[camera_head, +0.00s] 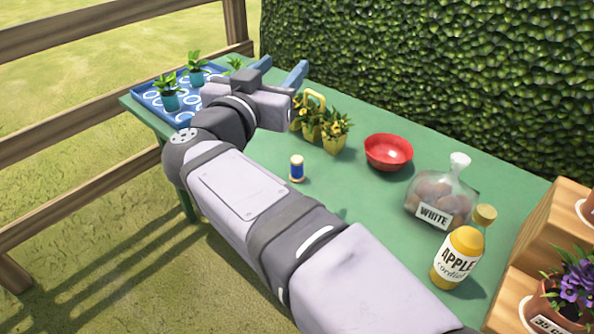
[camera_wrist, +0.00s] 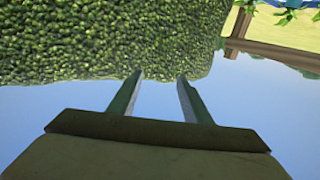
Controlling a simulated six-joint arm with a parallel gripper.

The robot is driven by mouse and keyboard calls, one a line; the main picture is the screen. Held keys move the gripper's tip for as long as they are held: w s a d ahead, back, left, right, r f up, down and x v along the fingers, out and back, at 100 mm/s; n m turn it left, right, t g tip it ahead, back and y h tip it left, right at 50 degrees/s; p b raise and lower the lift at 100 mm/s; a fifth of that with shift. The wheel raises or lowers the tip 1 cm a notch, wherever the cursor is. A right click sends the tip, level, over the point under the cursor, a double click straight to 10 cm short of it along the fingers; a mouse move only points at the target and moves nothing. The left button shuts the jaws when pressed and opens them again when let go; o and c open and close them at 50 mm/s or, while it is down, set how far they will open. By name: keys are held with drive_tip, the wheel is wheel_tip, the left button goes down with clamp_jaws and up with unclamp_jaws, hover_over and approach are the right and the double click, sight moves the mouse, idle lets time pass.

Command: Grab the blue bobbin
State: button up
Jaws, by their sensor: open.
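The blue bobbin (camera_head: 297,168) stands upright on the green table (camera_head: 345,200), close to the right side of my forearm in the head view. It has blue thread between pale ends. My gripper (camera_head: 285,72) is open and empty, raised over the far left part of the table. It is well away from the bobbin, beyond it and higher up. In the wrist view, the two fingers of my gripper (camera_wrist: 160,76) are apart with nothing between them. The bobbin does not show in the wrist view.
A blue tray (camera_head: 148,100) with potted seedlings is at the far left. Yellow flower pots (camera_head: 334,143), a red bowl (camera_head: 388,152), a bag labelled WHITE (camera_head: 440,195) and an apple cordial bottle (camera_head: 458,258) stand around. A wooden flower stand (camera_head: 545,235) is at right. A hedge (camera_head: 430,60) lies behind.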

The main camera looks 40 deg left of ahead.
approach(295, 167)
drive_tip(key=x, duration=0.4)
drive_tip(key=shift+a+f, duration=0.2)
drive_tip(key=shift+d+r+x, duration=0.1)
drive_tip(key=shift+x, duration=1.7)
drive_tip(key=shift+d+r+x, duration=0.1)
drive_tip(key=shift+x, duration=1.65)
drive_tip(key=shift+w, duration=0.1)
drive_tip(key=c, duration=1.1)
